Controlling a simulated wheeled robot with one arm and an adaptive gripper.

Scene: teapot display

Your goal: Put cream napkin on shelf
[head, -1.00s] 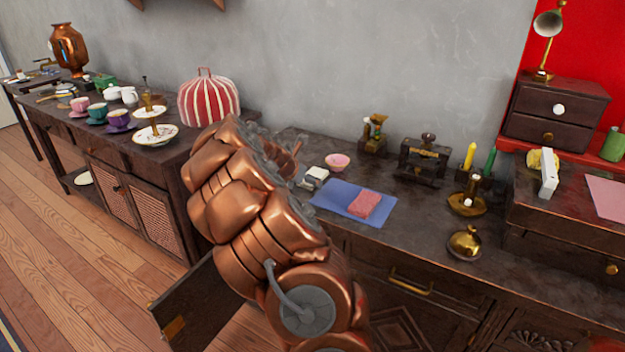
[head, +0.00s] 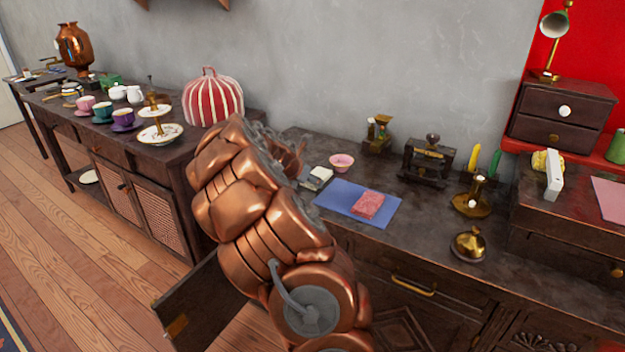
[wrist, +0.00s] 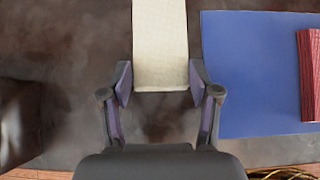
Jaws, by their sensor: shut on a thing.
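The cream napkin (wrist: 160,40) is a pale folded cloth strip seen between the fingers of my gripper (wrist: 160,88) in the wrist view. The fingers are shut on its near end, over the dark countertop. In the head view the napkin (head: 319,176) shows as a small cream patch just left of the blue mat (head: 332,194). My copper arm hides most of the gripper there. A piece of wall shelf (head: 200,3) shows at the top edge of the head view; I cannot tell whether it is the task's shelf.
A red folded cloth (head: 368,205) lies on the blue mat, close right of the napkin. A pink bowl (head: 342,162) stands behind. Brass pieces stand right. An open cabinet door (head: 205,300) juts out below my arm. The left sideboard holds cups and a striped cover (head: 213,98).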

